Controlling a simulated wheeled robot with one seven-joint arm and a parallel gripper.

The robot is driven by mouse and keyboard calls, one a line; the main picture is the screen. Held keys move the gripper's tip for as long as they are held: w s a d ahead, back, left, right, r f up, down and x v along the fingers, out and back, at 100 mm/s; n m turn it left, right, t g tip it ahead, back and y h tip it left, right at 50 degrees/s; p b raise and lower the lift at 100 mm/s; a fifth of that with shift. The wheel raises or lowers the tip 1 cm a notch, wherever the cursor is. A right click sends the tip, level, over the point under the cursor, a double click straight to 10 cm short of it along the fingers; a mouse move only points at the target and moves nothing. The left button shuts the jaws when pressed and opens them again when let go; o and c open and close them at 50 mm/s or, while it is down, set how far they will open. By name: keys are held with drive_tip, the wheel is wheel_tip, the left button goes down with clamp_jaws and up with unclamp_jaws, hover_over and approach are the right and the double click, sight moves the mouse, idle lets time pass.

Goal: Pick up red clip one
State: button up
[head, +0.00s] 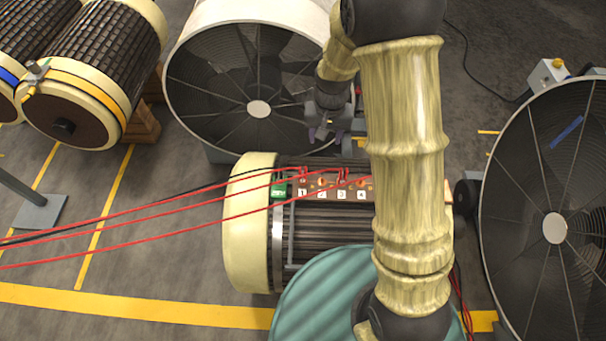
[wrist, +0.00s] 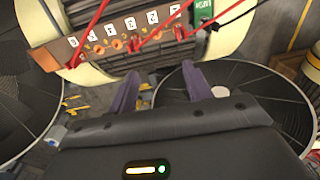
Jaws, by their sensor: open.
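The clip nearest plate 1 (head: 303,173) also shows at the panel's right end in the wrist view (wrist: 180,33). Another red clip (wrist: 134,45) sits further left there. My gripper (head: 325,134) is open and empty, behind the panel. Its purple fingers (wrist: 160,68) point toward the panel with a gap between. No clip is between them.
Red cables (head: 150,214) and a black cable run left from the panel. A large fan (head: 205,90) stands behind my gripper and another (head: 530,190) at the right. A green tag (head: 280,189) is at the panel's left end.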

hover_over(303, 168)
wheel_tip(303, 168, down, 6)
drive_tip(key=shift+w+d+g, duration=0.15)
drive_tip(key=shift+d+g, duration=0.25)
wheel_tip(303, 168, down, 12)
drive_tip(key=p, duration=0.2)
drive_tip(key=shift+p, duration=0.35)
drive_tip(key=shift+a+f, duration=0.1)
drive_tip(key=shift+f, duration=0.1)
drive_tip(key=shift+s+a+f+p, duration=0.2)
drive_tip(key=shift+f+p, duration=0.3)
drive_tip(key=shift+f, duration=0.75)
drive_tip(key=shift+s+a+f+p, duration=0.15)
drive_tip(key=shift+f+p, duration=0.35)
drive_tip(key=shift+f, duration=0.7)
drive_tip(key=shift+w, duration=0.1)
drive_tip(key=shift+c, duration=0.4)
